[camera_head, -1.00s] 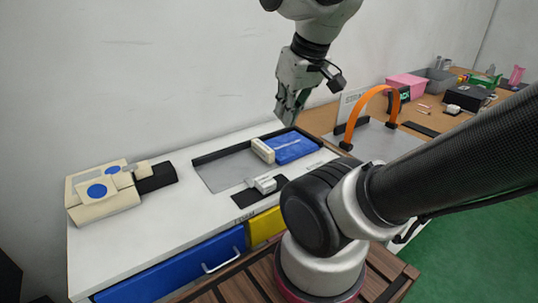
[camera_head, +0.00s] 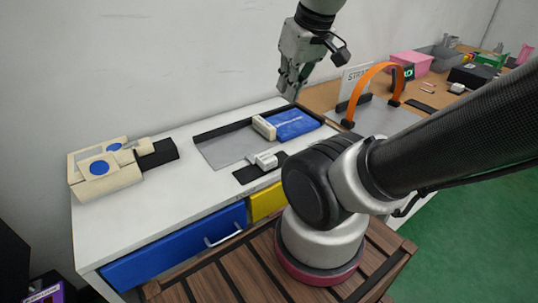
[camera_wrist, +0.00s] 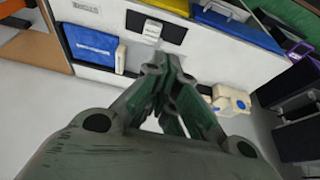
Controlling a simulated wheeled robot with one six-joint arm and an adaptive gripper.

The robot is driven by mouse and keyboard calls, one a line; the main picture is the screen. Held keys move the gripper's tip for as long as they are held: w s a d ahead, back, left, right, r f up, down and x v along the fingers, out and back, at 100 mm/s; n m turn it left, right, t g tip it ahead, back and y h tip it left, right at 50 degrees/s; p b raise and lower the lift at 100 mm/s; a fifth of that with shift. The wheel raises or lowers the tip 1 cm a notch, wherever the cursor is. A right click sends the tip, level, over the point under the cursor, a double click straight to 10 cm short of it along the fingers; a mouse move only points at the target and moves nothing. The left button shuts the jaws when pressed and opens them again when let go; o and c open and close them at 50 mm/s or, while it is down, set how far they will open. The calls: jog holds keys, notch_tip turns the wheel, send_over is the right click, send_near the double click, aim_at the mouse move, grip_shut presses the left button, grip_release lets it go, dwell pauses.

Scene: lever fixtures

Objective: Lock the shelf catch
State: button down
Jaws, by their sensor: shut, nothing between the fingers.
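No readable label marks a shelf catch, so I cannot tell which fixture it is. A small white lever fixture (camera_head: 264,160) sits on a black pad mid-counter; it also shows in the wrist view (camera_wrist: 153,31). A cream block (camera_head: 264,127) stands against a blue block (camera_head: 295,123) in a grey tray (camera_head: 222,148). A cream fixture with blue discs (camera_head: 104,172) sits at the counter's left end, its arm reaching toward a black pad. My gripper (camera_head: 290,98) is shut and empty, pointing down above the tray's back edge, apart from the fixtures. Its closed fingertips show in the wrist view (camera_wrist: 162,62).
An orange strap arch (camera_head: 372,80) stands on a grey plate at right, by an upright panel. Blue (camera_head: 180,248) and yellow (camera_head: 266,202) drawers are below the counter front. A pink bin (camera_head: 412,64) and clutter lie at the back right. Open counter lies between the left fixture and tray.

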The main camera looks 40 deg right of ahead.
aim_at(267, 161)
jog(key=w+d+f+m+g+y, duration=0.2)
jog(key=w+d+f+m, duration=0.4)
jog(key=d+f+m, duration=0.2)
jog(key=w+d+f+m+g+y, duration=0.2)
jog(key=w+d+f+m, duration=0.4)
jog(key=d+f+m, duration=0.2)
notch_tip(267, 161, down, 2)
jog(key=shift+d+f+m, duration=0.2)
jog(key=shift+d+m, duration=0.1)
jog(key=shift+m, duration=0.7)
jog(key=x, duration=1)
jog(key=shift+s+a, duration=0.1)
jog(key=shift+a, duration=2.1)
jog(key=shift+a, duration=0.1)
